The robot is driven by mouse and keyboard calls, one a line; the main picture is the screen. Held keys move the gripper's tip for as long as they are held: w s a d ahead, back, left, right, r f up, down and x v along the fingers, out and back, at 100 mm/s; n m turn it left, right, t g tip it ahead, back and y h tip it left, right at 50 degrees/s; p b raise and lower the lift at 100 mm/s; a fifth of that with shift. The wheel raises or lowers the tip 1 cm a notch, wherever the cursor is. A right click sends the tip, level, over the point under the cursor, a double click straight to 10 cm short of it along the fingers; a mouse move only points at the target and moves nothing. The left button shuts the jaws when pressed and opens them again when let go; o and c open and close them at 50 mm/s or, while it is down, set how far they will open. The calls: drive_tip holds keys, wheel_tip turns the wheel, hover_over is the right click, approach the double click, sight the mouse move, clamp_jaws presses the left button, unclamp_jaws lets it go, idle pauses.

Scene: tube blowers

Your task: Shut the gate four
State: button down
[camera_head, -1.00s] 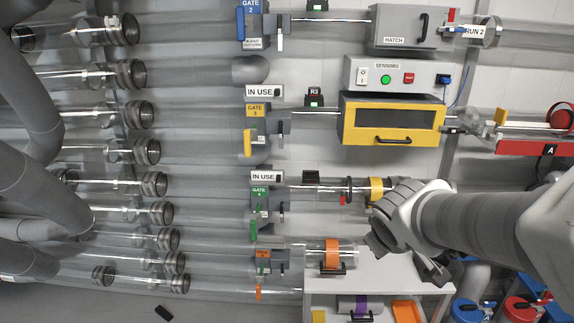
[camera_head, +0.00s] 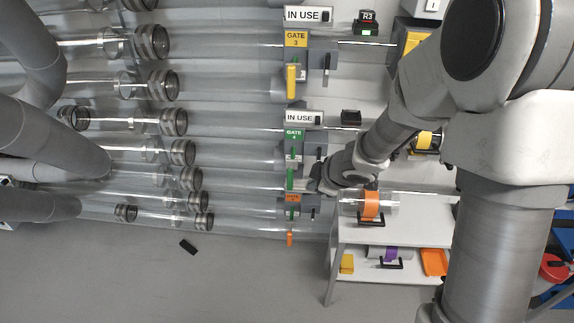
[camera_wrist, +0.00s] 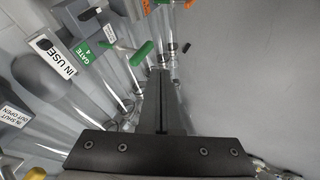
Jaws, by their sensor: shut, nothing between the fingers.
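Gate four has a green label plate (camera_head: 293,135) on a grey housing around a clear tube, under an IN USE sign. Its green handle (camera_head: 290,178) hangs below the plate. In the wrist view the label (camera_wrist: 82,52) is upper left and the green handle (camera_wrist: 142,53) lies just left of my fingertips. My gripper (camera_head: 318,187) is just right of the handle in the head view. In the wrist view my gripper (camera_wrist: 160,75) is shut and empty. I cannot tell whether it touches the handle.
Gate three with its yellow handle (camera_head: 291,80) is above, and the orange gate's handle (camera_head: 290,239) is below. A white shelf (camera_head: 405,232) with an orange-banded clear canister (camera_head: 370,205) stands right. Clear tubes run left. The floor at lower left is mostly free.

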sight(291, 172)
drive_tip(key=w+a+r+b+x, duration=0.1)
drive_tip(key=w+b+x, duration=0.1)
drive_tip(key=x, duration=1.1)
drive_tip(key=shift+w+n+y, duration=0.2)
drive_tip(key=shift+n+y, duration=0.1)
drive_tip(key=shift+a, duration=0.1)
drive_tip(key=shift+r, duration=0.1)
